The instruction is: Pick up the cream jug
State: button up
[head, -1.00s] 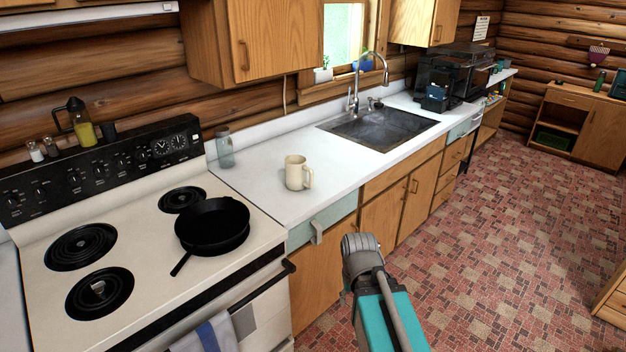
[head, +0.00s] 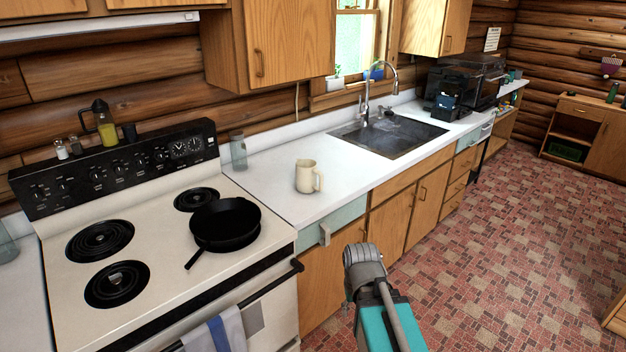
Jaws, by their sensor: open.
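The cream jug (head: 305,177) stands upright on the white counter (head: 275,205), between the stove and the sink, near the counter's front edge. Its handle points to the right in the head view. Nothing touches it. Part of my grey and teal arm shows at the bottom centre, below and to the right of the jug, in front of the cabinets. No gripper fingers can be made out.
A black skillet (head: 225,223) sits on the stove (head: 155,260), its handle toward the front. A glass jar (head: 238,152) stands behind the jug by the wall. The sink (head: 390,138) is to the right. The tiled floor (head: 480,260) at right is open.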

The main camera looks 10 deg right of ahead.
aim_at(306, 171)
jog(key=u, duration=0.1)
jog(key=i, duration=0.95)
jog(key=z, duration=0.1)
